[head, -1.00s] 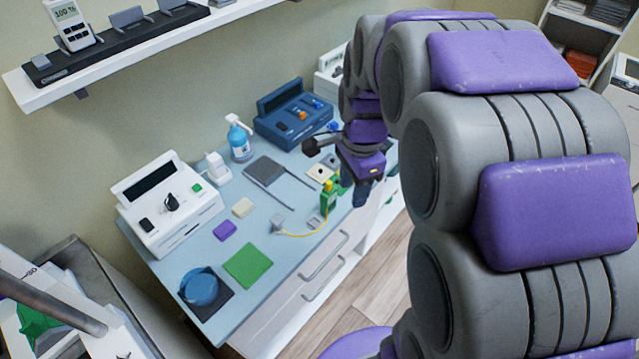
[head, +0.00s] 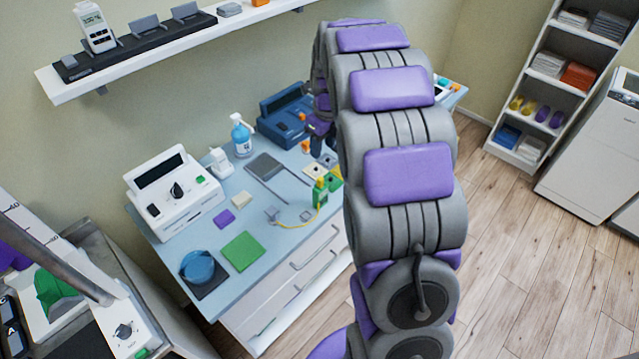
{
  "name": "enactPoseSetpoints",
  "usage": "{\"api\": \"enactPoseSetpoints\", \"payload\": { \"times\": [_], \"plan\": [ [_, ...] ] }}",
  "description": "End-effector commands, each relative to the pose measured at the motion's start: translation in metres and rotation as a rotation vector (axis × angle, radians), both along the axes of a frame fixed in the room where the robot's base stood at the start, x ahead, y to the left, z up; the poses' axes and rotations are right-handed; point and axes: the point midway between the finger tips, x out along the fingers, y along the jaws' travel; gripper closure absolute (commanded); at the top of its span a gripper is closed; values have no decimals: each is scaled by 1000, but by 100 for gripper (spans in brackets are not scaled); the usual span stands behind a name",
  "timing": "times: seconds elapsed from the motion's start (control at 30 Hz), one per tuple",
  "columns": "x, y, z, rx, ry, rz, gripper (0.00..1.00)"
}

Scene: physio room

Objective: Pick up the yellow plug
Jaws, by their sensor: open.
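The yellow plug (head: 320,183) stands at the top of a small green device (head: 320,198) near the front edge of the worktop. A thin yellow cable (head: 292,226) curves from there to a small grey block (head: 272,214). My gripper (head: 317,146) is open, behind the plug and above the back of the worktop. It is small in view, and my own arm hides much of it. It is apart from the plug, and I see nothing held in it.
A wall shelf (head: 150,60) is above. Open wooden floor (head: 530,260) lies to the right.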

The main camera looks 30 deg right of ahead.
Motion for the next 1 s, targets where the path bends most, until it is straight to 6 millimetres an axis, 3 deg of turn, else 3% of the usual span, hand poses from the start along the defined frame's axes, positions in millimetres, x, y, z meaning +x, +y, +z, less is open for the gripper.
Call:
{"api": "enactPoseSetpoints", "payload": {
  "times": [0.2, 0.4, 0.67, 1.0],
  "plan": [
    [3, -4, -49, 10, 7, 0, 53],
    [8, -5, -83, 11, 5, 1, 53],
    [11, -1, -98, 3, 0, 0, 53],
    [18, -4, -142, 7, 4, 1, 53]
  ]
}}
